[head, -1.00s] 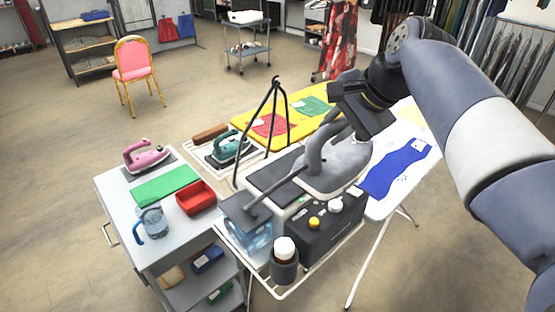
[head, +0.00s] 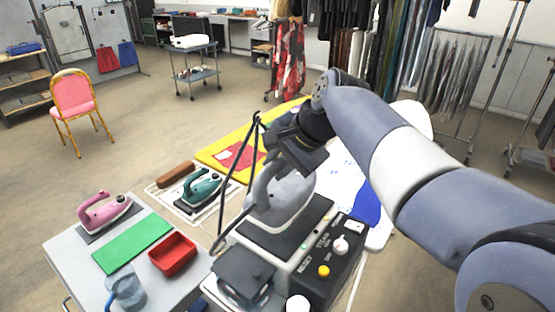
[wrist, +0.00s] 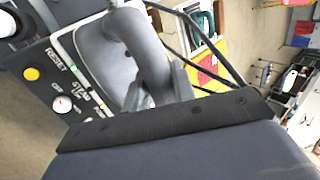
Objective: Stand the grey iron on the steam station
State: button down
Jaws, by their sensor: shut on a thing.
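The grey iron (head: 290,205) is in my gripper (head: 288,165), which is shut on its handle. The iron is over the dark rest pad (head: 290,238) of the steam station (head: 345,262), handle up. I cannot tell whether its sole touches the pad. In the wrist view the iron (wrist: 103,62) lies over the pale-framed top of the station, beside the control panel (wrist: 60,100). My gripper (wrist: 170,85) hides part of the handle there.
A teal iron (head: 200,188) sits on a rack left of the station. A black cord stand (head: 236,170) rises close to the held iron. The cart (head: 75,255) holds a pink iron (head: 103,212), green cloth, red tray (head: 173,254) and blue jug (head: 126,290).

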aim_at(273, 189)
jog(key=shift+f, duration=2.6)
jog(key=c, duration=1.2)
grip_release()
jog(key=shift+o, duration=0.2)
jog(key=v, duration=1.2)
jog(key=shift+a, duration=0.1)
